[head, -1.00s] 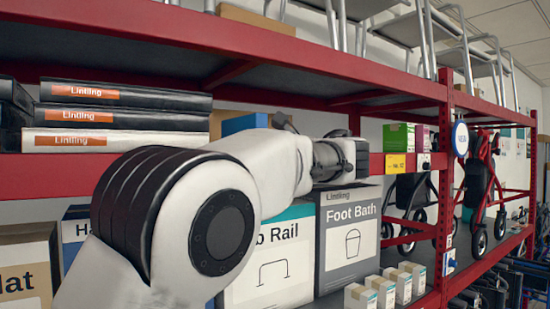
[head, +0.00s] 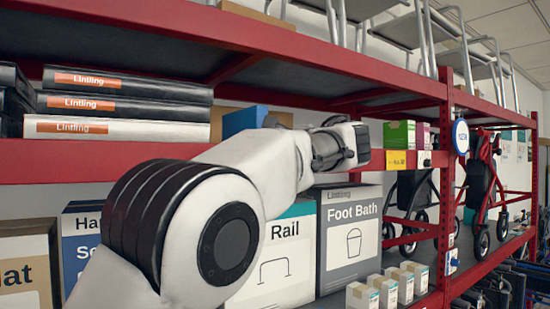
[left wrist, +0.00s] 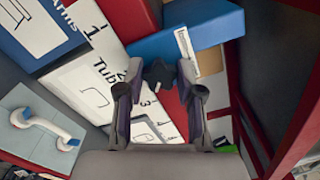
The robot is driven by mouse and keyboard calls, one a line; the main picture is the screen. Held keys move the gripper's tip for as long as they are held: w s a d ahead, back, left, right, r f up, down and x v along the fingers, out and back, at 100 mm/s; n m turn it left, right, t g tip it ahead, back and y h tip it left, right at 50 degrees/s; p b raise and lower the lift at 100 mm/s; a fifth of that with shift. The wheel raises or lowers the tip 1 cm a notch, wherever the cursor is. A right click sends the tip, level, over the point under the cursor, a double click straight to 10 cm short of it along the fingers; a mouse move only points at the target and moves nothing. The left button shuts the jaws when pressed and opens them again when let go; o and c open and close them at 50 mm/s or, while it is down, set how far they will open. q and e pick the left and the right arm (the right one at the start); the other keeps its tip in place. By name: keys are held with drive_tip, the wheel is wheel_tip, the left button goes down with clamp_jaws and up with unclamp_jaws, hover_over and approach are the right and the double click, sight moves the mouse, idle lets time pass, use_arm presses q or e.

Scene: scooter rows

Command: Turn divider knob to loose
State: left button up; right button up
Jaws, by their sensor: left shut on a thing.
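A dark, lobed divider knob (left wrist: 158,74) shows in the left wrist view, in front of a blue box and a red surface. My left gripper (left wrist: 158,85) has its two fingers on either side of the knob and is shut on it. Which way the knob is set cannot be read. In the head view my left arm reaches up to the red middle shelf edge; its own wrist hides the fingers and the knob. My right gripper is in neither view.
The lower shelf holds a Foot Bath box (head: 350,233), a Rail box (head: 288,258) and small white cartons (head: 398,284). Flat Lintling boxes (head: 125,106) lie on the middle shelf, left. A green box (head: 399,134) and rollators (head: 482,190) stand right.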

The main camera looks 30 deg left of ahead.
use_arm(q)
drive_tip(key=shift+w+d+f+n+b, duration=0.1)
drive_tip(key=shift+n+b, duration=1.45)
drive_tip(key=shift+n, duration=2.1)
drive_tip(key=shift+f+n+b, duration=0.1)
drive_tip(key=shift+n+b, duration=1.4)
drive_tip(key=shift+n, duration=2.15)
drive_tip(key=shift+r, duration=0.1)
drive_tip(key=o, duration=1.2)
drive_tip(key=shift+d, duration=0.15)
